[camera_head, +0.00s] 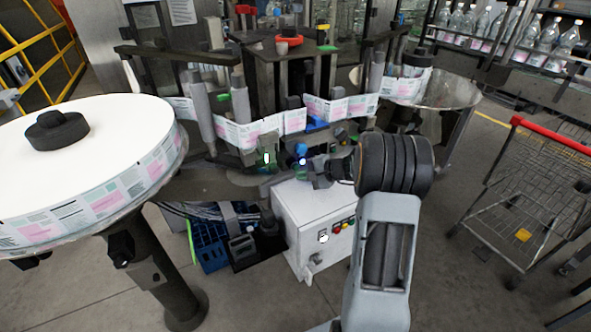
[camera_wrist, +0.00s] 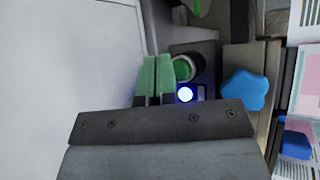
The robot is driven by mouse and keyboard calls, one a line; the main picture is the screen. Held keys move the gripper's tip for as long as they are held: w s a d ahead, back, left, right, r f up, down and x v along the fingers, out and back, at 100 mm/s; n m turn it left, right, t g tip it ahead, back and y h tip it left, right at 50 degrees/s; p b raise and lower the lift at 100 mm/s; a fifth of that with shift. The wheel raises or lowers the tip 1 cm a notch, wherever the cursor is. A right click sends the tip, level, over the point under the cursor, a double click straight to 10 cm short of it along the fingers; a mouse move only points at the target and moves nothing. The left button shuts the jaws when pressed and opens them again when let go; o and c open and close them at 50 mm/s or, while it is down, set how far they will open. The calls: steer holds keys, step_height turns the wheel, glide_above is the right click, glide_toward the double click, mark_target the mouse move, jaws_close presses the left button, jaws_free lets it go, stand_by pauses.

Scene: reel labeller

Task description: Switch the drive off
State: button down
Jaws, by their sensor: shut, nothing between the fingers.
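My gripper (camera_head: 308,172) is shut and empty in front of the labelling head. In the wrist view its two green fingers (camera_wrist: 156,72) lie side by side, just left of a small dark control panel (camera_wrist: 206,62). The panel carries a round green button (camera_wrist: 183,68) and, below it, a lit blue-white button or lamp (camera_wrist: 185,94). The green button is close beside the fingertips; I cannot tell whether they touch. The lit blue spot also shows in the head view (camera_head: 302,161). Part of the panel is hidden by the gripper body. No lettering on it is readable.
A blue star knob (camera_wrist: 245,92) sticks out right of the panel. A large label reel (camera_head: 95,125) stands at left, its label web (camera_head: 250,131) running across the machine. A white cabinet (camera_head: 300,215) with several buttons stands below. A red-handled trolley (camera_head: 530,190) is at right.

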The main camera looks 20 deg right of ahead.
steer(key=shift+s+d+b, duration=0.15)
steer(key=shift+s+b, duration=0.25)
steer(key=shift+s, duration=0.85)
steer(key=shift+s+d+b, duration=0.1)
steer(key=shift+s+b, duration=0.3)
steer(key=shift+s, duration=0.8)
steer(key=shift+s+a+r, duration=0.1)
steer(key=shift+a, duration=0.2)
steer(key=s+a+n+g, duration=0.1)
steer(key=a, duration=0.1)
steer(key=s+a+r+n+g, duration=0.1)
steer(key=s+a+n+g, duration=0.1)
steer(key=a, duration=0.1)
steer(key=shift+s+a+r, duration=0.3)
steer(key=shift+s+r, duration=0.05)
steer(key=s+a+r+n+g+h, duration=0.1)
steer(key=s+n+h, duration=0.3)
steer(key=s, duration=0.4)
steer(key=s+a+r+n+g+h, duration=0.1)
steer(key=s+a+n+h, duration=0.3)
steer(key=s, duration=0.4)
steer(key=shift+s+r+n+h, duration=0.2)
steer(key=shift+r+n+h, duration=0.35)
steer(key=shift+n+h, duration=0.15)
